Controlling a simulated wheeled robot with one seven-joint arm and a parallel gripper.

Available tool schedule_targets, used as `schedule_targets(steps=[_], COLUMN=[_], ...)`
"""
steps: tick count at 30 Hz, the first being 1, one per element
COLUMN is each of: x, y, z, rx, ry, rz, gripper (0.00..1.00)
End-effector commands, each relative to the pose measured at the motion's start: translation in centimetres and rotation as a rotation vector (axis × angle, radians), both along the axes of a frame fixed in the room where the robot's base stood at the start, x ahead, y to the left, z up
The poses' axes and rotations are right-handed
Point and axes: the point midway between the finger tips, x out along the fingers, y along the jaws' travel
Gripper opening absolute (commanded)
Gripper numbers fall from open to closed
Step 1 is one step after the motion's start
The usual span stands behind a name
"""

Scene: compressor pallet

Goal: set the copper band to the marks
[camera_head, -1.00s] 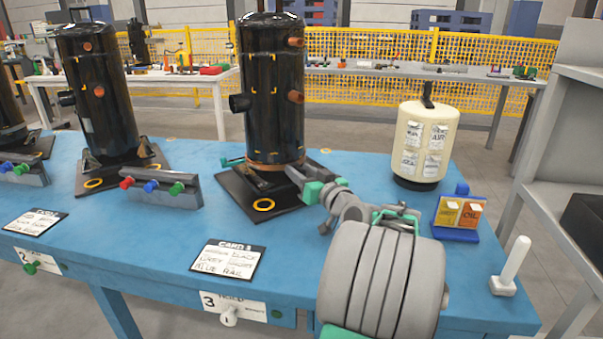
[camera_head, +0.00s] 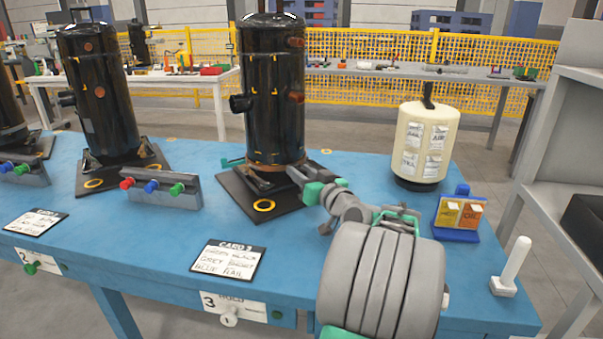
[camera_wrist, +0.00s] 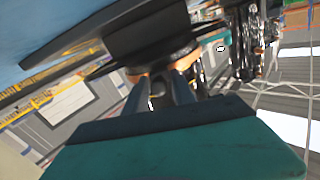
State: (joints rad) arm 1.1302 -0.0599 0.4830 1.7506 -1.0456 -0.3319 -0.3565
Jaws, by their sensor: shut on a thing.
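The copper band (camera_head: 262,164) circles the foot of the black compressor (camera_head: 272,100) on the blue table. The compressor stands upright on a dark base plate (camera_head: 236,196). My gripper (camera_head: 296,174) reaches in from the right at the height of the band and is shut on it. In the wrist view my two fingers (camera_wrist: 168,88) point at the copper band (camera_wrist: 146,74), with the dark base close above them in that tilted picture. The contact itself is partly hidden. Small yellow marks show on the compressor's side above the band; I cannot tell how the band lies to them.
A cream cylinder (camera_head: 426,145) stands right of the compressor. A blue holder with yellow and orange packets (camera_head: 459,215) and a white post (camera_head: 511,266) are near the right edge. A grey rail with coloured knobs (camera_head: 155,190) and a card (camera_head: 228,259) lie left and in front.

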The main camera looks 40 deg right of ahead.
Motion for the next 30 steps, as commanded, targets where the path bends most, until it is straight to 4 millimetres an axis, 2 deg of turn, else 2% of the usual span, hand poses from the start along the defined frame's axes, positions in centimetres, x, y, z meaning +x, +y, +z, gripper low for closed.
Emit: schedule_targets(steps=[17, 20, 24, 30], x=[-0.1, -0.1, -0.1, -0.1], y=[-0.3, -0.2, -0.2, -0.3], z=[0.1, 0.8, 2.8, 2.8], rx=[-0.001, -0.002, -0.005, -0.001], ry=[-0.001, -0.003, -0.003, -0.003], rz=[-0.006, -0.007, -0.007, -0.008], gripper=[0.0, 0.0, 0.0, 0.0])
